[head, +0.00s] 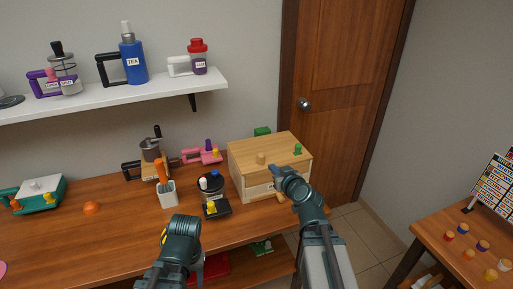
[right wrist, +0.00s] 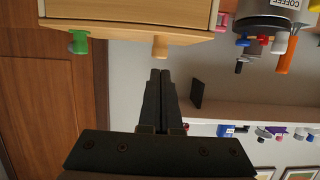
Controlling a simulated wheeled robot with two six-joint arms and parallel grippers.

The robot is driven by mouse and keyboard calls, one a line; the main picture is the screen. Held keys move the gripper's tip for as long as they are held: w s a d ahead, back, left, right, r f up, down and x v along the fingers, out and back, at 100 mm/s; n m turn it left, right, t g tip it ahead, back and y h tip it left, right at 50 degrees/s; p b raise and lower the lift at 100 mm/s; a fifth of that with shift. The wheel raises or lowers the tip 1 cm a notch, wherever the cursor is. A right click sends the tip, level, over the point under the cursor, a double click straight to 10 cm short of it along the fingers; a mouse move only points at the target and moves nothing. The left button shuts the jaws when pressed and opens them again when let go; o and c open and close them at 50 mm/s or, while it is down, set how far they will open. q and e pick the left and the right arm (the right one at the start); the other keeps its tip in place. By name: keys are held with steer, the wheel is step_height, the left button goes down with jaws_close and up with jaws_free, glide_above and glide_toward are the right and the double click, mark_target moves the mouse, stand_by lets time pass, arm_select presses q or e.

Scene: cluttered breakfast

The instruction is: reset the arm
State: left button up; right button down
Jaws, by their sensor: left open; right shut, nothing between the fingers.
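My right arm reaches up to the front right corner of the wooden box (head: 245,172). My right gripper (head: 276,170) is beside the box's front in the head view. In the right wrist view its two fingers (right wrist: 160,78) are pressed together, with nothing between them, just short of a wooden knob (right wrist: 160,46) on the box. My left arm comes in at the bottom of the head view, in front of the table. My left gripper (head: 180,238) is open and its fingers are mostly hidden by its wrist.
A dark grinder (head: 151,151), a white utensil cup (head: 168,197), a coffee jar (head: 210,188) and a black tray (head: 222,211) stand left of the box. A shelf (head: 120,100) hangs above. A door (head: 340,85) is behind; a side table (head: 440,238) stands at right.

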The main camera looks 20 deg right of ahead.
steer(key=s+a+f+n+g+y, duration=0.1)
steer(key=s+a+f+n+g, duration=0.1)
steer(key=s+a+f+g, duration=0.5)
steer(key=s+a+f+n+g+y, duration=0.2)
steer(key=a+f, duration=0.2)
steer(key=a, duration=0.8)
steer(key=s+f+g+h, duration=0.2)
steer(key=s+g, duration=0.1)
steer(key=s, duration=0.3)
steer(key=s+f+m+g+h, duration=0.1)
steer(key=s+f+g+h, duration=0.1)
steer(key=s, duration=0.5)
steer(key=shift+s+a+g+h+p, duration=0.3)
steer(key=shift+g+h, duration=0.2)
steer(key=shift+h, duration=0.3)
